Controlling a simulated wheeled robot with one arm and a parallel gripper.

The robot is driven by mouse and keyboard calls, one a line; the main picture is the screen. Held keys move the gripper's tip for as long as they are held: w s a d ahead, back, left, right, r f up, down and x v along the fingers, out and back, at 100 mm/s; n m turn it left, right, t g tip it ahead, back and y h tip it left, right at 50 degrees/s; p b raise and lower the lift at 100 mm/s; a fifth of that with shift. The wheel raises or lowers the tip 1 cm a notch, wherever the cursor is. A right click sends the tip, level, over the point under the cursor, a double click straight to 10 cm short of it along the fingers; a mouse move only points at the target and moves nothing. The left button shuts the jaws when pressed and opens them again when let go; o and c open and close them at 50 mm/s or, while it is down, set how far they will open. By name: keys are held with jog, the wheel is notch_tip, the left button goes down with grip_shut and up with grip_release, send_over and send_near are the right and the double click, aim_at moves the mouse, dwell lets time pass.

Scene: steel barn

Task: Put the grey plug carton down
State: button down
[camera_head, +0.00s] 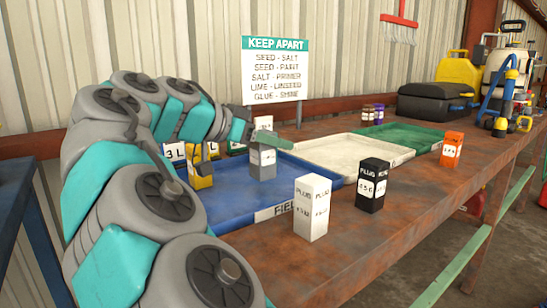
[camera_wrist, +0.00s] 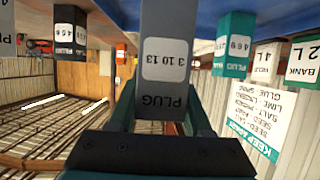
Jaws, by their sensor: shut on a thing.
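The grey plug carton (camera_head: 262,160) is upright over the blue tray (camera_head: 228,207). I cannot tell whether its base touches the tray floor. My gripper (camera_head: 264,142) is shut on its upper part. In the wrist view, which is upside down, the grey carton (camera_wrist: 167,60) stands between my two teal fingers (camera_wrist: 162,118), its label reading "3 10 13" and "PLUG". The blue tray's front rim carries a label beginning "FIEL", partly hidden by a white plug carton (camera_head: 312,208) on the table before it.
A black plug carton (camera_head: 372,185) and an orange carton (camera_head: 451,150) stand along the table's front. A white tray (camera_head: 345,153) and a green tray (camera_head: 405,137) lie to the right. A "KEEP APART" sign (camera_head: 275,70) is behind.

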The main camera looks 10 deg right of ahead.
jog(key=shift+f, duration=1.7)
jog(key=shift+f, duration=0.15)
jog(key=shift+c, duration=1.7)
grip_release()
